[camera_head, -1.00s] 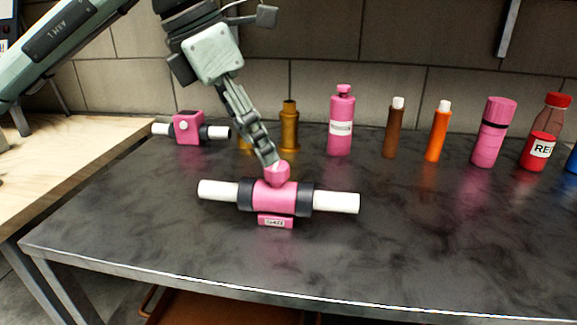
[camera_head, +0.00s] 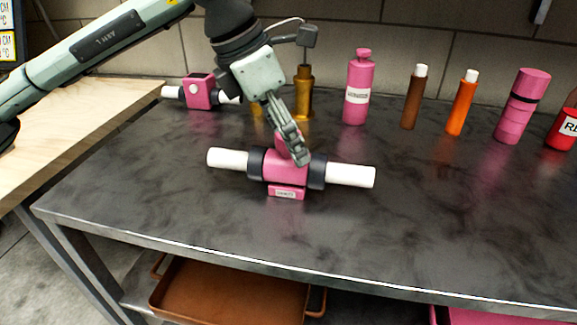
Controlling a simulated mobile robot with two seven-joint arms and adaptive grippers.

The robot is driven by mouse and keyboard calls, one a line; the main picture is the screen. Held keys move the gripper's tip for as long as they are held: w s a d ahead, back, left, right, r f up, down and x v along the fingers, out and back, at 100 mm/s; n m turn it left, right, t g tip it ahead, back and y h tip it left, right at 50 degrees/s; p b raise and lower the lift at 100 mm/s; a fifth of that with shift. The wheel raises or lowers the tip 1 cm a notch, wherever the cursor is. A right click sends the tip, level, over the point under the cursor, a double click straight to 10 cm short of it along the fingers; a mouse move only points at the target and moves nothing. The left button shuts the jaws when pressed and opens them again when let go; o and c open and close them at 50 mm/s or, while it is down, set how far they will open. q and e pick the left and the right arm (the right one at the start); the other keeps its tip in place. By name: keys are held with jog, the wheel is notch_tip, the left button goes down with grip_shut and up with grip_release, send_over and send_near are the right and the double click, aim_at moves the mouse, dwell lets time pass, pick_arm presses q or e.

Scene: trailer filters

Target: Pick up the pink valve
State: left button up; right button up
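The pink valve (camera_head: 279,170) lies across the dark tabletop near the middle. It has a pink body, black collars, white pipe ends to the left and right, and a small pink label block at its front. A pink knob on its top is mostly hidden behind my fingers. My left gripper (camera_head: 298,155) reaches down from the upper left, with its fingertips at the knob and the top of the body. The fingers are seen edge-on, so I cannot tell whether they are closed on the knob. My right gripper is not in view.
A smaller pink fitting with white ends (camera_head: 200,92) stands at the back left. Behind the valve are brass cylinders (camera_head: 304,95), a pink bottle (camera_head: 358,88), and brown, orange, pink and red containers. The tabletop in front and right is clear. A brown tray (camera_head: 230,295) sits below.

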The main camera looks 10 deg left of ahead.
pick_arm(q)
jog(key=c, duration=1.4)
grip_shut()
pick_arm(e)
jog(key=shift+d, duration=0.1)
pick_arm(q)
jog(key=shift+r, duration=0.2)
notch_tip(320, 180, up, 4)
jog(key=shift+r, duration=0.1)
pick_arm(e)
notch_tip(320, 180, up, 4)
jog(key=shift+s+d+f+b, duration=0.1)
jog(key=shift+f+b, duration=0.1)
jog(key=shift+b, duration=0.4)
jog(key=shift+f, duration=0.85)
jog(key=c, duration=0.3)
pick_arm(q)
jog(key=s+a+r, duration=0.2)
jog(key=s+r, duration=0.5)
jog(key=s, duration=0.4)
jog(key=shift+s+a, duration=0.15)
jog(key=shift+a, duration=0.2)
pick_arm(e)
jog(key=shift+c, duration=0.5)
